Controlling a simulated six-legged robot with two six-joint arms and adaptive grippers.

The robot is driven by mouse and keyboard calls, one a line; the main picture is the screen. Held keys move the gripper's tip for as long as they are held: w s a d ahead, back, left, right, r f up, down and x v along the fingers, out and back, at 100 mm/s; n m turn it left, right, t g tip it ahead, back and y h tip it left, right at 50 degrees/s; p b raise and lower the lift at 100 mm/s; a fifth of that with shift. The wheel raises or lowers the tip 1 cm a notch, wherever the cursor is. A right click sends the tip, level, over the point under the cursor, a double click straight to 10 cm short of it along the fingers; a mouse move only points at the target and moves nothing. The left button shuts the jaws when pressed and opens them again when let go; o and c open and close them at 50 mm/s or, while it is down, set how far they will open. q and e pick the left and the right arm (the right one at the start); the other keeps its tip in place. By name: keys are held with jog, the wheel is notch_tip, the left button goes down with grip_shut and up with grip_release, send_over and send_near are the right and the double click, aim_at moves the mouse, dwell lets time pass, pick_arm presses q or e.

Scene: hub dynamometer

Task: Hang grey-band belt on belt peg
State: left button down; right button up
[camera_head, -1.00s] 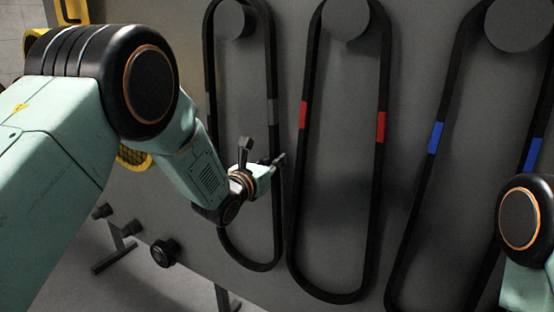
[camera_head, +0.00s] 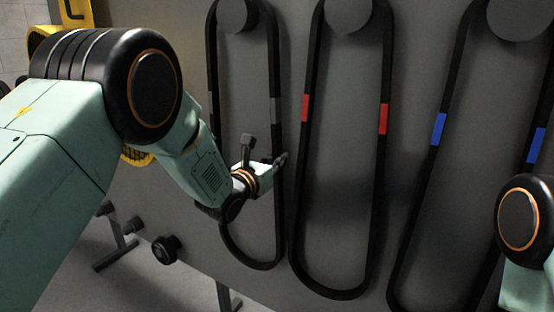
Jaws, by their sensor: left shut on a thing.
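The grey-band belt (camera_head: 277,72) is a black loop with grey bands, at the left of the hanging belts in the head view. Its top passes around a round peg (camera_head: 236,14) on the grey panel, and its lower end hangs free. My left gripper (camera_head: 282,160) is at the belt's right strand, a little below the grey band, and is shut on it. My left arm hides part of the belt's left strand. My right gripper is out of view; only part of my right arm shows at the right edge.
A red-band belt (camera_head: 310,72) hangs close to the right on its own peg (camera_head: 347,16). A blue-band belt (camera_head: 455,68) hangs further right on another peg (camera_head: 515,18). Yellow parts (camera_head: 75,12) stand at the upper left. Dark knobs (camera_head: 166,249) stick out at the lower left.

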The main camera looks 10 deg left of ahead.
pick_arm(q)
jog(key=shift+w+r+b, duration=0.1)
jog(key=shift+r+b, duration=0.05)
jog(key=shift+b, duration=0.2)
jog(key=shift+r, duration=0.15)
dwell(0.4)
jog(key=shift+d+f+b, duration=0.1)
jog(key=shift+f+b, duration=0.35)
jog(key=shift+b, duration=0.1)
dwell(0.4)
jog(key=c, duration=1.5)
grip_release()
jog(key=shift+f, duration=0.2)
jog(key=shift+o, duration=0.6)
jog(key=shift+d+f, duration=0.1)
jog(key=shift+f, duration=0.05)
jog(key=shift+w+f, duration=0.2)
jog(key=shift+w, duration=0.05)
jog(key=shift+r, duration=0.2)
